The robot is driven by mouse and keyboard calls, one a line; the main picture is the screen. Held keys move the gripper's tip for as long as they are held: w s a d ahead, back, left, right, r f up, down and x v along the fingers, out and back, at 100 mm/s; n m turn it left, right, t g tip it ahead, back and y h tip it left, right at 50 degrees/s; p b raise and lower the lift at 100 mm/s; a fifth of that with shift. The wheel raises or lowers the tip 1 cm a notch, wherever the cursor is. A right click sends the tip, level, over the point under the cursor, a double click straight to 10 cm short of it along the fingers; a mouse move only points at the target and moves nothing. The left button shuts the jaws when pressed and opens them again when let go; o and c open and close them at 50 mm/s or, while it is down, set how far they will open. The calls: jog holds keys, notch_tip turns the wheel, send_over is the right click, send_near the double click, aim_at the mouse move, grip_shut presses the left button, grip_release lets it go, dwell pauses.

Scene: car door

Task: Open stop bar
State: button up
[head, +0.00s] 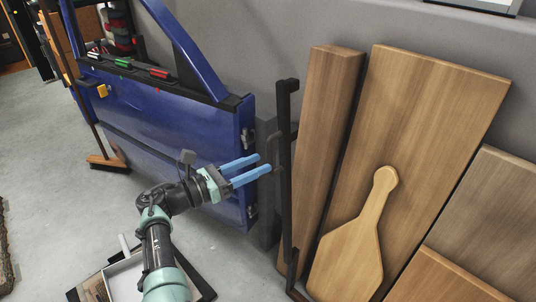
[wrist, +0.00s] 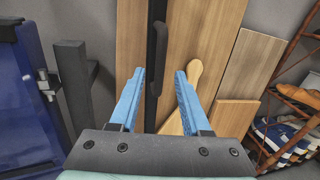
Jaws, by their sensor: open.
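A tall black upright bar (head: 286,205), which I take for the stop bar, stands in front of leaning wooden boards. A dark grey handle (head: 273,147) sticks out from it. In the wrist view the bar (wrist: 151,105) runs between my fingers and its handle (wrist: 160,45) shows just beyond the fingertips. My gripper (head: 264,164) has two blue fingers pointing at the bar. It is open and empty, with a wide gap between the fingers in the wrist view (wrist: 160,72). The fingertips look close to the handle; I cannot tell if they touch anything.
A blue car door (head: 170,120) stands left of the bar, beside a dark grey post (head: 266,215). Wooden boards (head: 435,100) and a paddle-shaped board (head: 350,255) lean at the right. A broom (head: 107,161) stands at the left. Grey floor (head: 45,170) is clear there.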

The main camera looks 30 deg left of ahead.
jog(key=p+v, duration=0.1)
jog(key=v, duration=0.7)
jog(key=shift+s, duration=0.2)
